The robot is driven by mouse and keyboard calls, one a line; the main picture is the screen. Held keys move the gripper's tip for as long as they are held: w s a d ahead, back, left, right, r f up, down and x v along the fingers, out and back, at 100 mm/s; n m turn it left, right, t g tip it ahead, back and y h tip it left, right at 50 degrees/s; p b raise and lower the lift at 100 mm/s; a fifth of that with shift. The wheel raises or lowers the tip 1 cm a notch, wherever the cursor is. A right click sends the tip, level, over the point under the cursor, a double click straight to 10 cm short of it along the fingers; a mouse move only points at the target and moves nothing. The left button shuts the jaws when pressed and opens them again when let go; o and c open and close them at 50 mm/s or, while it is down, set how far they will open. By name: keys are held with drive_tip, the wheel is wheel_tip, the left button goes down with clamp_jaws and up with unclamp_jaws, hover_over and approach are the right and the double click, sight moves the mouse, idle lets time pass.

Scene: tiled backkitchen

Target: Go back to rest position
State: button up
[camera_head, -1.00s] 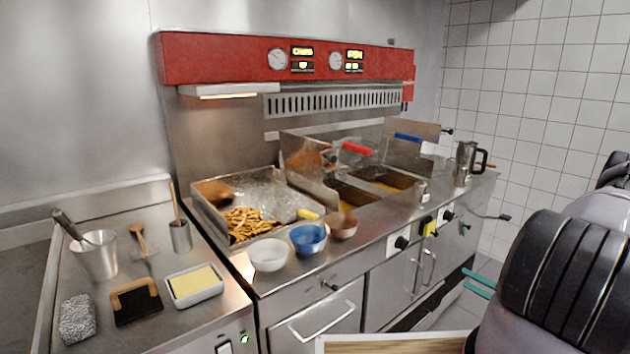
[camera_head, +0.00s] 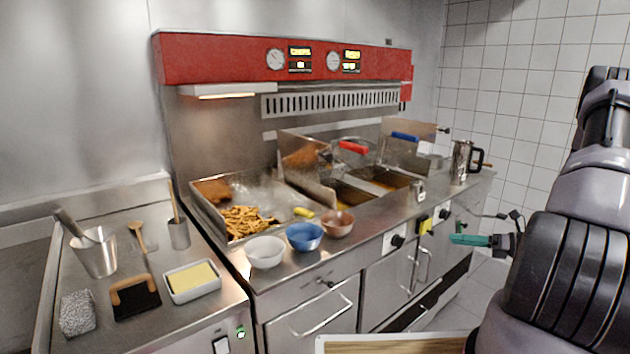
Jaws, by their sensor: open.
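My gripper (camera_head: 456,239) shows at the right with teal fingers, in front of the fryer's right end. It is open and nothing shows between its fingers, which overlap from this side. It points left, apart from the counter's front face. My grey and black arm fills the right edge of the view and hides part of the tiled wall and floor.
The fryer counter has a white bowl (camera_head: 264,252), a blue bowl (camera_head: 305,237), a brown bowl (camera_head: 338,223) and a metal jug (camera_head: 462,162). A butter dish (camera_head: 193,281) stands on the left counter. A wooden board (camera_head: 400,345) shows at the bottom edge.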

drive_tip(key=s+a+r+n+g+h, duration=0.25)
drive_tip(key=a+r+n, duration=0.4)
drive_tip(key=r, duration=0.35)
drive_tip(key=s+a+r+n+g+h, duration=0.25)
drive_tip(key=a+r+n+g, duration=0.2)
drive_tip(key=r+n, duration=0.5)
drive_tip(key=s+a+r+n+t+h, duration=0.3)
drive_tip(key=s+r+n, duration=0.2)
drive_tip(key=s+r, duration=0.3)
drive_tip(key=s+a+r+n+t+h, duration=0.2)
drive_tip(key=s+r+n+t+h, duration=0.1)
drive_tip(key=s+r+n, duration=0.3)
wheel_tip(320, 180, up, 4)
drive_tip(key=shift+s+a+h, duration=0.4)
drive_tip(key=shift+s+h, duration=0.1)
drive_tip(key=shift+s, duration=0.45)
